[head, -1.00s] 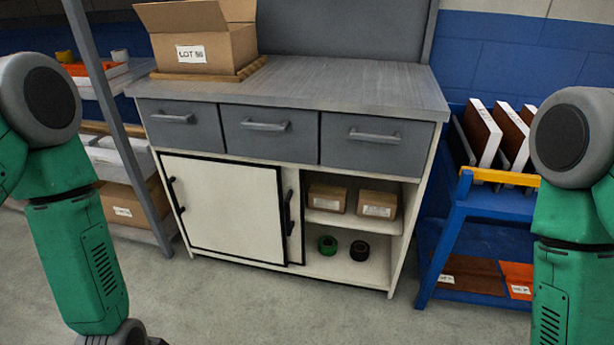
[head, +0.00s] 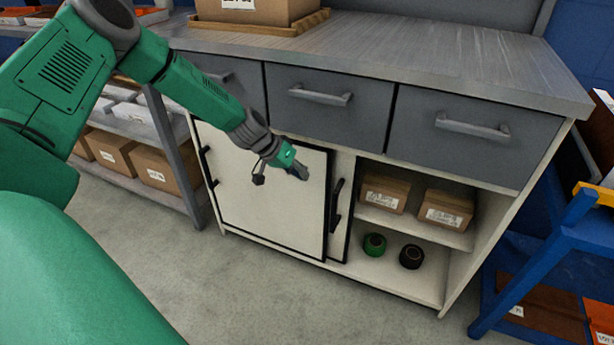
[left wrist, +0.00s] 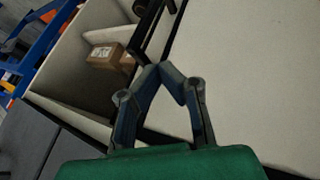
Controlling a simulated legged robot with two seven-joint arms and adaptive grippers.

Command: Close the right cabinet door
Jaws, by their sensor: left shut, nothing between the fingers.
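The right cabinet door (head: 341,206) is a pale sliding panel with a black handle. Only a narrow strip of it shows, the rest hidden behind the left door (head: 265,205), so the cabinet's right half stands open. My left gripper (head: 301,173) is in front of the left door's upper right part, left of the right door's handle. Its fingertips meet in the left wrist view (left wrist: 161,68), shut with nothing between them. Whether it touches the door cannot be told. My right gripper is not in view.
The open compartment holds two cardboard boxes (head: 385,190) on a shelf (head: 420,229), with a green roll (head: 374,244) and a black roll (head: 411,257) below. Drawers with handles sit above. A blue cart (head: 540,240) stands right, a grey rack (head: 178,165) left. The floor in front is clear.

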